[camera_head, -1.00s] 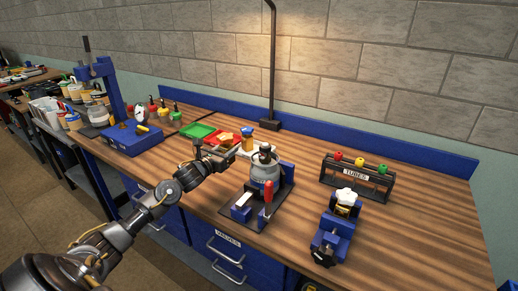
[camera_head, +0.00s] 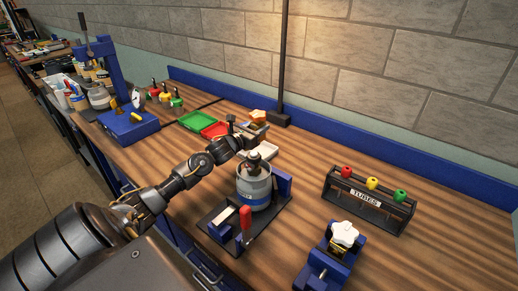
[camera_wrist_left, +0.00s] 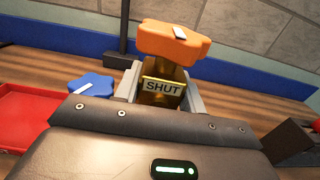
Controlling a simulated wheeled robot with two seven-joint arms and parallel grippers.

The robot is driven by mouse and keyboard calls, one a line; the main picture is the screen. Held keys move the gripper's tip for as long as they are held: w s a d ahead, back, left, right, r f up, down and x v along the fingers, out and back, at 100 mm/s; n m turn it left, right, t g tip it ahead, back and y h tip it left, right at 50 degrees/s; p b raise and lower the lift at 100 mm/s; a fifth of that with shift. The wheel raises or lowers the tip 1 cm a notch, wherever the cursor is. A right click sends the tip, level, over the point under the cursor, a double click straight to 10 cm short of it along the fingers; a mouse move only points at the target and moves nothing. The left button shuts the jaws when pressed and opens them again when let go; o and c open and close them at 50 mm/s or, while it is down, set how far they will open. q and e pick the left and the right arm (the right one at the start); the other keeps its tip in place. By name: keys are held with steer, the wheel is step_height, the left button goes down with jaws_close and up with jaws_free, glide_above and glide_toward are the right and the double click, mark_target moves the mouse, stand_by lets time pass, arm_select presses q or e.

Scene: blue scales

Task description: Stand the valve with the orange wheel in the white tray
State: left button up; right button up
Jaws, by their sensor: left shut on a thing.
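My left gripper (camera_head: 252,130) is shut on the brass body of the valve with the orange wheel (camera_head: 258,115). In the left wrist view the orange wheel (camera_wrist_left: 173,40) is on top, and the brass body (camera_wrist_left: 162,92) with its "SHUT" label sits between the grey fingers (camera_wrist_left: 160,88). The valve looks about upright. The white tray (camera_head: 264,151) is on the bench just below and in front of the gripper, partly hidden by the arm and a grey canister. I cannot tell whether the valve's base touches anything. My right gripper is out of view.
The grey canister (camera_head: 254,188) stands in a fixture close in front of the tray. Red (camera_head: 214,130) and green (camera_head: 195,119) trays lie to the left. A blue wheel (camera_wrist_left: 91,85) shows beside the held valve. A lamp post (camera_head: 282,70) stands behind; the TUBES rack (camera_head: 368,200) is right.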

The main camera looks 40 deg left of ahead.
arm_select(q)
steer(key=f, duration=0.1)
steer(key=a+f, duration=0.1)
steer(key=f, duration=0.1)
steer(key=shift+s+f+p, duration=0.15)
steer(key=shift+f+p, duration=0.1)
steer(key=shift+p, duration=0.1)
steer(key=shift+f, duration=0.85)
steer(key=shift+d+f, duration=0.15)
steer(key=shift+f, duration=0.05)
step_height(320, 180, down, 3)
steer(key=shift+f+p, duration=0.2)
steer(key=shift+p, duration=0.25)
steer(key=shift+f, duration=0.15)
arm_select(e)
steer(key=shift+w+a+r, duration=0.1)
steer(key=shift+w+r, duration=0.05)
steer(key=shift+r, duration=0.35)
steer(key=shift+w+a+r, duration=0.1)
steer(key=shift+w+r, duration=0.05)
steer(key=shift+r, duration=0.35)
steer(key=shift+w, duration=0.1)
